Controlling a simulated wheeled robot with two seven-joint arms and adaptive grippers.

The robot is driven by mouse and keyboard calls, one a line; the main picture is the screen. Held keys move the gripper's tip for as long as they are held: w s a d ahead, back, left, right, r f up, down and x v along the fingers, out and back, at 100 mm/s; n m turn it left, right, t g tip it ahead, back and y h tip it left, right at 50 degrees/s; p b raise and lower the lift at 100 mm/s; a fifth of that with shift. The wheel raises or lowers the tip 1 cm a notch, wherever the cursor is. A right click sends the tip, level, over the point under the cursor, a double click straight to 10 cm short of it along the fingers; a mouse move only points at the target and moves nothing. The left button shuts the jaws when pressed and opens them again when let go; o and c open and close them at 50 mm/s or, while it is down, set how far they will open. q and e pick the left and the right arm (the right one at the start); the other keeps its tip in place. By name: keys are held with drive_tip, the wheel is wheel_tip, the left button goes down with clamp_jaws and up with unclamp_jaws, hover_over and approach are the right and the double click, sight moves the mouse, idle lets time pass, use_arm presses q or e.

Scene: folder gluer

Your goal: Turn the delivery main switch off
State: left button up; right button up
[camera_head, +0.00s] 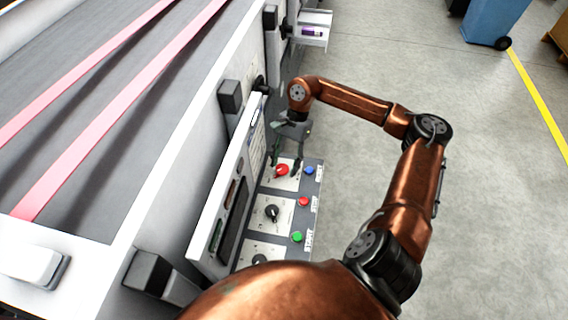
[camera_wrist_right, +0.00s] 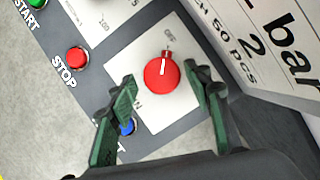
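The red rotary switch (camera_head: 282,170) sits on a white plate on the control panel. In the right wrist view, the red knob (camera_wrist_right: 160,76) has a white mark pointing up toward a small label that seems to read OFF. A second label at the plate's lower left is partly hidden by a finger; an N shows. My right gripper (camera_head: 286,161) is over this switch. In the wrist view its two green-padded fingers (camera_wrist_right: 162,84) stand apart on either side of the knob, with gaps on both sides. It is open and empty. My left gripper is not in view.
A blue button (camera_head: 309,170), a red STOP button (camera_head: 303,201) and a green START button (camera_head: 296,236) line the panel's right side. A black knob (camera_head: 272,212) sits below the red switch. An upright white sign board (camera_head: 226,182) borders the panel's left.

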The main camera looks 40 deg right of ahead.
drive_tip(key=shift+o, duration=0.2)
drive_tip(key=shift+w+a, duration=0.1)
drive_tip(key=shift+r, duration=0.2)
drive_tip(key=v, duration=1.1)
drive_tip(key=shift+d+r, duration=0.25)
drive_tip(key=shift+r, duration=0.05)
